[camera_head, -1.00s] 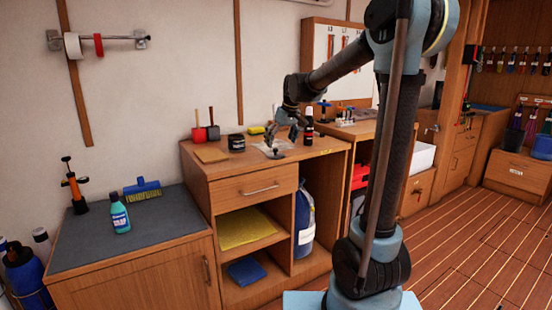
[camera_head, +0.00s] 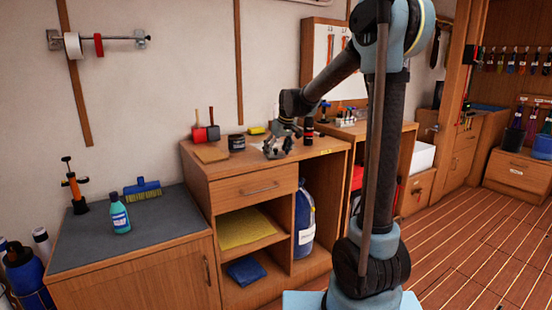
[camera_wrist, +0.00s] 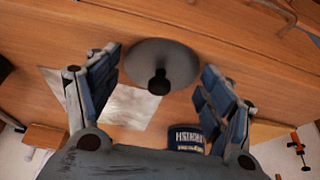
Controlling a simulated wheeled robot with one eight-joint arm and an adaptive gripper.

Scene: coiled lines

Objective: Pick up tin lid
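The tin lid (camera_wrist: 150,58) is a round grey disc with a black knob (camera_wrist: 158,85). It lies on the wooden cabinet top in the wrist view. My gripper (camera_wrist: 162,66) is open, with one finger to each side of the lid and a gap to both. In the head view my gripper (camera_head: 278,149) is low over the cabinet top and hides the lid.
A dark labelled tin (camera_wrist: 186,138) stands near the right finger in the wrist view. A pale sheet (camera_wrist: 125,108) lies by the left finger. In the head view, a red-handled tool (camera_head: 212,131) and a yellow item (camera_head: 256,131) are on the same top (camera_head: 225,167).

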